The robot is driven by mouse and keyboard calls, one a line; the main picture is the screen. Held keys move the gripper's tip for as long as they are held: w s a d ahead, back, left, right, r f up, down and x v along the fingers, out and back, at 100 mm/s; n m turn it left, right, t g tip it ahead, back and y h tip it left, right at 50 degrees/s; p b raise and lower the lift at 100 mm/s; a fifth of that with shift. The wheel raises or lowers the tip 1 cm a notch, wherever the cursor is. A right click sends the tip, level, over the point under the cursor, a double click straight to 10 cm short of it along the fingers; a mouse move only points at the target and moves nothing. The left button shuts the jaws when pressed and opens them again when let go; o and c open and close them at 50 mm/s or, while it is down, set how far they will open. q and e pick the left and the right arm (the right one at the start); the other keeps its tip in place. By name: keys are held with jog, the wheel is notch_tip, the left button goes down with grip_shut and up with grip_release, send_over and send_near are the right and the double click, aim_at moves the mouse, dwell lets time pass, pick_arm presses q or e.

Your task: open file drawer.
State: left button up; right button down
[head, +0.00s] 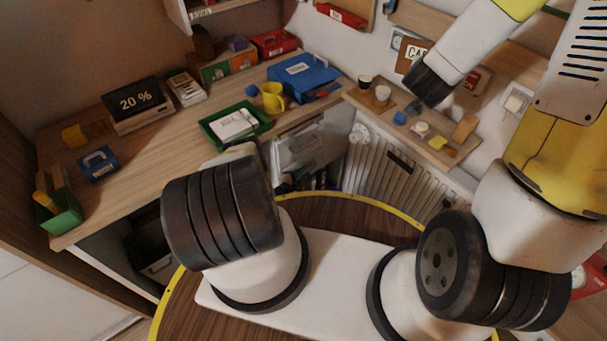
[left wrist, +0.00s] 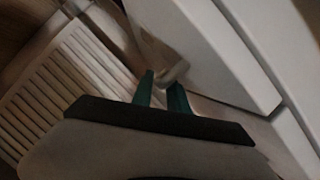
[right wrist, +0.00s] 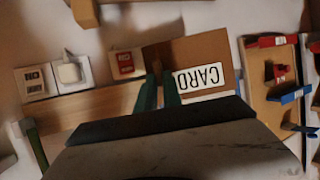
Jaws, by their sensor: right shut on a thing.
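A pale grey-white drawer front (head: 298,152) shows under the desk corner in the head view, partly behind my left arm. In the left wrist view the white front (left wrist: 215,50) fills the upper right, and a pale handle (left wrist: 174,74) lies at my fingertips. My left gripper (left wrist: 161,82) has its green fingers apart at this handle; I cannot tell if they touch it. In the head view it is mostly hidden. My right gripper (right wrist: 159,82) is far from the drawer, in front of a brown CARD board (right wrist: 200,78).
A ribbed radiator (head: 385,170) stands right of the drawer. The desk (head: 165,150) above holds a green tray (head: 212,122), yellow mug (head: 272,97) and blue folder (head: 305,72). A wooden shelf (head: 465,168) with small items lies below my right gripper.

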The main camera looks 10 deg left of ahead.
pick_arm(q)
grip_shut()
jog(key=shift+w+a+r, duration=0.1)
dwell(1.3)
